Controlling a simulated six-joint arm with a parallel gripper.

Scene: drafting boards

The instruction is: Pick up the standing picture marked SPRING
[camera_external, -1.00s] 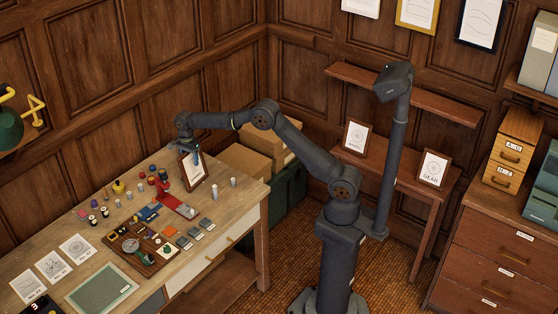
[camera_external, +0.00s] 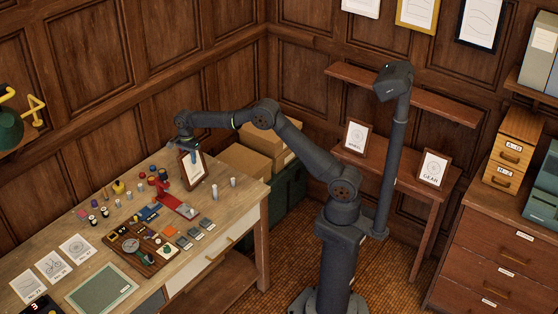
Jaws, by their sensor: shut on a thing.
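A brown-framed picture (camera_external: 194,172) with a white sheet is upright and slightly tilted at the far right part of the wooden desk. Its marking is too small to read. My gripper (camera_external: 187,148) is at the top edge of this frame and shut on it; the fingers are small and partly hidden. I cannot tell whether the frame's lower edge touches the desk. Two similar framed pictures stand on the side table: one with a small unclear label (camera_external: 355,137) and one marked GEAR (camera_external: 432,168).
The desk (camera_external: 245,196) holds a red stapler-like tool (camera_external: 177,204) just in front of the frame, small bottles, grey cylinders (camera_external: 214,190) to the right, and a tool tray (camera_external: 150,262). Cardboard boxes (camera_external: 250,160) stand behind the desk. A wall shelf (camera_external: 420,97) is above the side table.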

